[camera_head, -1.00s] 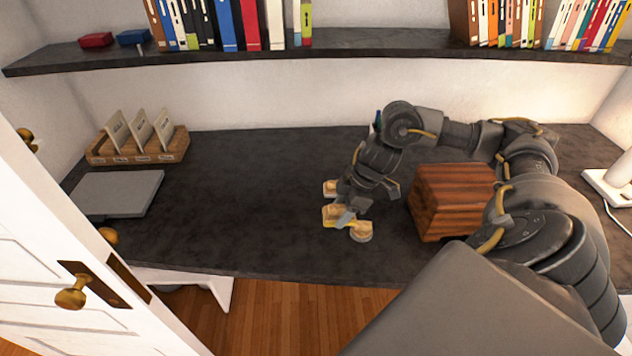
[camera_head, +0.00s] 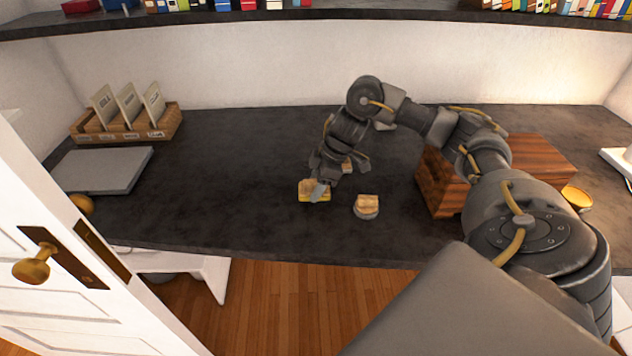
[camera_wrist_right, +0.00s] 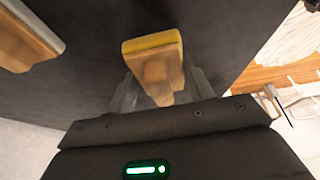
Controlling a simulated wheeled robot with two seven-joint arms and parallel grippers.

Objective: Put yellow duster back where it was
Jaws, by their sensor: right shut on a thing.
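The yellow duster (camera_head: 309,194) has a wooden handle and a yellow pad. It is at the middle of the dark desk (camera_head: 240,200). My right gripper (camera_head: 320,191) is shut on its handle, reaching down from above. In the right wrist view the yellow duster (camera_wrist_right: 152,45) sits between the two fingers (camera_wrist_right: 160,92). I cannot tell whether its pad touches the desk. A duster with a pale grey pad (camera_head: 366,207) stands apart to its right. Another duster (camera_head: 347,166) is partly hidden behind the gripper. My left gripper is out of view.
A reddish wooden box (camera_head: 440,185) stands right of the dusters, partly behind my right arm. A card holder (camera_head: 128,128) and a flat grey slab (camera_head: 103,170) are at the left. A white door (camera_head: 70,300) is at front left.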

